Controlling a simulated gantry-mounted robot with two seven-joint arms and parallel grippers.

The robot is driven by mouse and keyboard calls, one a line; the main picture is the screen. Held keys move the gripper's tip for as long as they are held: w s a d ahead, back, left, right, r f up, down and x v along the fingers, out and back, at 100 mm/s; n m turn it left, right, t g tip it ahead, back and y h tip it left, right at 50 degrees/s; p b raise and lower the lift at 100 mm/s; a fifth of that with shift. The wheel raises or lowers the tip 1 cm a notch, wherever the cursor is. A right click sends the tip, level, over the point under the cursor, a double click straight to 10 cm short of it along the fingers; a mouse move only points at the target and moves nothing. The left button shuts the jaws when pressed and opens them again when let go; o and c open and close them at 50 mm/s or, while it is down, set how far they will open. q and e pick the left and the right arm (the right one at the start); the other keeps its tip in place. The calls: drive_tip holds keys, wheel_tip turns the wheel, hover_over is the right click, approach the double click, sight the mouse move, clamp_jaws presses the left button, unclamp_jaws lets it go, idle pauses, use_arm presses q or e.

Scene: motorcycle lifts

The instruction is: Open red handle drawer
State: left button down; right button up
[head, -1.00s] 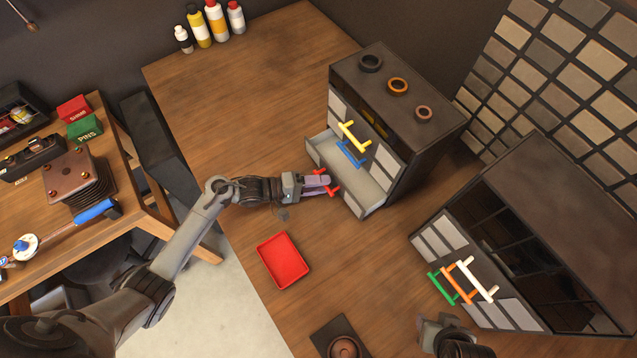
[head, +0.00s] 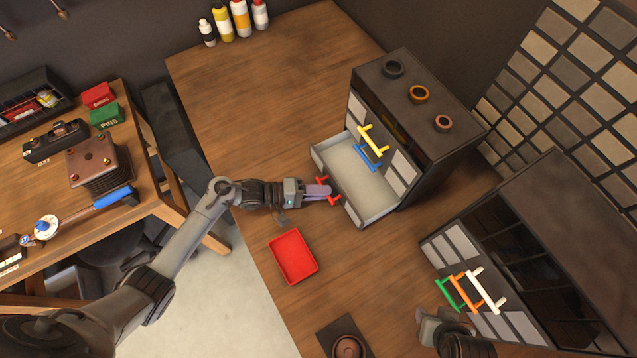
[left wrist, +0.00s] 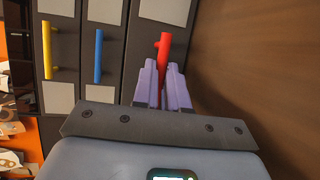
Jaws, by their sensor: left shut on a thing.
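The red handle (head: 333,199) is on the front of the lowest drawer (head: 350,165) of the dark cabinet (head: 425,125). That drawer stands well out from the cabinet, and its pale inside shows empty. My left gripper (head: 319,191) is shut on the red handle in front of the drawer. In the left wrist view its purple fingers (left wrist: 163,85) sit on both sides of the red handle (left wrist: 164,55). My right gripper (head: 432,325) is at the bottom right, near the second cabinet; its fingers cannot be made out.
Yellow (head: 372,140) and blue (head: 368,157) handles sit on shut drawers above. A red tray (head: 293,257) lies in front of the open drawer. A second cabinet (head: 540,250) with green, orange and white handles stands at right. Bottles (head: 240,18) stand at the back.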

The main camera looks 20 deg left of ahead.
use_arm(q)
drive_tip(key=shift+w+d, duration=0.1)
drive_tip(key=shift+w, duration=0.05)
drive_tip(key=c, duration=1.2)
unclamp_jaws()
drive_tip(key=shift+o, duration=0.2)
drive_tip(key=v, duration=1)
drive_tip(key=shift+s+a, duration=0.25)
drive_tip(key=shift+a, duration=0.1)
